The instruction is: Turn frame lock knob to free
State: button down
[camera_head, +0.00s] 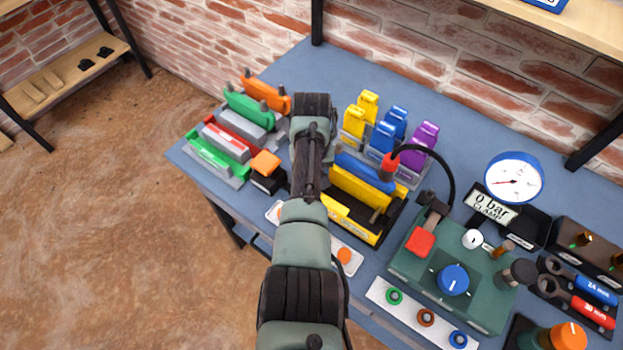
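My arm reaches up from the bottom centre over the bench. The fingers of my gripper do not show; they seem hidden behind or below the arm. No label that I can read names a frame lock knob, so I cannot tell which knob it is. A large blue knob (453,280) sits on top of a green box (410,262) at the right. An orange-topped knob (568,337) stands at the bottom right.
A yellow frame (352,218) with a blue block lies right of my arm. Coloured blocks (250,108) stand left of it, yellow, blue and purple ones (396,122) behind. A round gauge (514,178), a "0 bar CLAMP" display (492,207) and wrenches (590,288) are right. A brick wall bounds the back.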

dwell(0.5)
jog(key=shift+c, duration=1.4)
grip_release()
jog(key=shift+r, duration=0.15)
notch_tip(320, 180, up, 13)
